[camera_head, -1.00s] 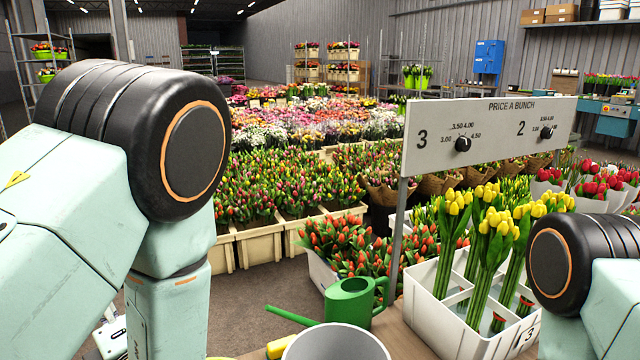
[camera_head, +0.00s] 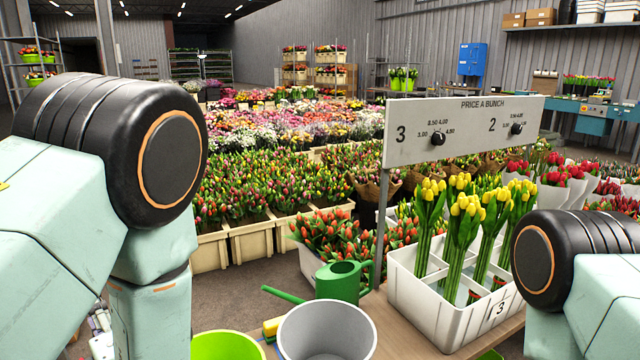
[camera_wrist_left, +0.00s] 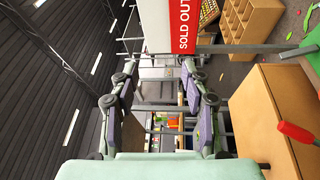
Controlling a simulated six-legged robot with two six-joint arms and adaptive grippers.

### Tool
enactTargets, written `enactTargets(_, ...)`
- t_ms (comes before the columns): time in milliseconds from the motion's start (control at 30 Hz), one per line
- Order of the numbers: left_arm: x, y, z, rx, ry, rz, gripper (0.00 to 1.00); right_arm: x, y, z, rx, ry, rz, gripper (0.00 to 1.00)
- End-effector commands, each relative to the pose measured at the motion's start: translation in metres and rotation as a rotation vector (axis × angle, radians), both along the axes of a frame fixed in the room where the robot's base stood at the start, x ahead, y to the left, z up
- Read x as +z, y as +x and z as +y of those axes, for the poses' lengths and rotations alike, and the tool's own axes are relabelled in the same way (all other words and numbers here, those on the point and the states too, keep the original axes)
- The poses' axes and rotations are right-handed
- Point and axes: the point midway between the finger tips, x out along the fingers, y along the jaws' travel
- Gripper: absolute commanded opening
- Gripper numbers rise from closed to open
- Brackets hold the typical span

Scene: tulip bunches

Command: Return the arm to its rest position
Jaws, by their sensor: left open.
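My left arm (camera_head: 150,250) fills the left side of the head view, bent with its lower link pointing down. In the left wrist view my left gripper (camera_wrist_left: 160,112) has its two fingers spread wide with nothing between them. The room shows sideways there. My right arm (camera_head: 575,270) shows at the right edge of the head view, and its gripper is out of frame.
A grey bucket (camera_head: 298,334), a lime pot (camera_head: 228,346) and a green watering can (camera_head: 340,281) stand in front. A white crate (camera_head: 420,306) of yellow tulips stands under the price board (camera_head: 398,151). The wrist view shows a wooden cabinet (camera_wrist_left: 275,115) and a sold-out sign (camera_wrist_left: 185,28).

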Motion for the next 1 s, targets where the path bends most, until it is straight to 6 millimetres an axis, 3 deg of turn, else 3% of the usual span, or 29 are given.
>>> enactTargets(267,-0.077,-0.006,-0.006,-0.109,0.04,0.443,0.47,0.0,0.0,0.0,0.0,0.0,-0.001,0.4)
enactTargets(467,-0.162,-0.04,-0.026,-0.322,0.12,0.929,0.47,0.0,0.0,0.0,0.0,0.0,-0.001,0.4)
enactTargets(600,-0.224,-0.089,-0.051,-0.587,0.216,1.31,0.47,0.0,0.0,0.0,0.0,0.0,-0.001,0.4)
enactTargets(700,-0.257,-0.131,-0.071,-0.818,0.298,1.536,0.47,0.0,0.0,0.0,0.0,0.0,-0.001,0.4)
enactTargets(833,-0.285,-0.187,-0.094,-1.129,0.407,1.743,0.47,0.0,0.0,0.0,0.0,0.0,-0.001,0.4)
enactTargets(1000,-0.301,-0.253,-0.118,-1.528,0.545,1.881,0.47,0.0,0.0,0.0,0.0,0.0,0.0,0.4)
